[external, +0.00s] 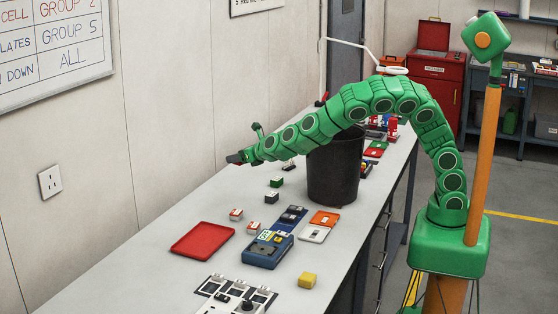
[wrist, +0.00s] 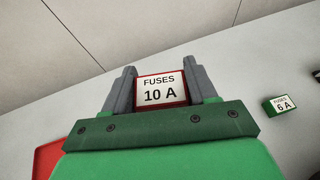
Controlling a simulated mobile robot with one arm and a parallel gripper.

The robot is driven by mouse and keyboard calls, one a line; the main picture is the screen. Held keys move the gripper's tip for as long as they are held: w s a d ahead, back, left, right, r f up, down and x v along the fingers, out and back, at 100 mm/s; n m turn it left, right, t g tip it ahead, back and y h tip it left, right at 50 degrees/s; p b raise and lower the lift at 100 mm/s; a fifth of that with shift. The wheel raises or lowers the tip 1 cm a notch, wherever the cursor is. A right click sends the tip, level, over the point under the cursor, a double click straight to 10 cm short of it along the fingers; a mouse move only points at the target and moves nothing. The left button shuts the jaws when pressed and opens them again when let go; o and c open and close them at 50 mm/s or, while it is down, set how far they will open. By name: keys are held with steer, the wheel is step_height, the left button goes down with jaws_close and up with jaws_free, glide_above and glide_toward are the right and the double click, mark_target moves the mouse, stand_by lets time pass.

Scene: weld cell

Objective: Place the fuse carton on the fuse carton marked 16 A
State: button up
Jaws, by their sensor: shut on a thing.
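My gripper (wrist: 162,92) is shut on a fuse carton (wrist: 160,90) with red edges and a white label reading FUSES 10 A. In the external view my gripper (external: 238,158) is held out above the far left part of the bench, near the wall; the carton is too small to make out there. Two small red and white cartons (external: 236,214) (external: 254,228) stand on the bench, their labels unreadable. A green carton marked 6 A (wrist: 281,105) stands to the right in the wrist view. I cannot tell which carton is marked 16 A.
A green carton (external: 276,182) and a dark block (external: 271,198) stand behind. A tall black bin (external: 334,172) stands under my arm. A switch panel (external: 224,297) is in front.

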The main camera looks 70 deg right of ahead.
steer(key=shift+s+d+r+m+h, duration=0.15)
steer(key=shift+d+m+h, duration=0.2)
steer(key=shift+d, duration=0.2)
steer(key=shift+s+d+m+h, duration=0.15)
steer(key=shift+d+m+h, duration=0.15)
steer(key=shift+d, duration=0.2)
steer(key=s+d+f+m+g+h, duration=0.1)
steer(key=s+d+m+h, duration=0.1)
steer(key=d+h, duration=0.15)
steer(key=m+g+h, duration=0.1)
steer(key=m+g, duration=0.2)
glide_above(271, 193)
step_height(271, 193, down, 5)
steer(key=shift+t+h, duration=0.3)
steer(key=shift+f, duration=4.7)
steer(key=o, duration=1.1)
steer(key=shift+f, duration=0.1)
steer(key=shift+c, duration=0.2)
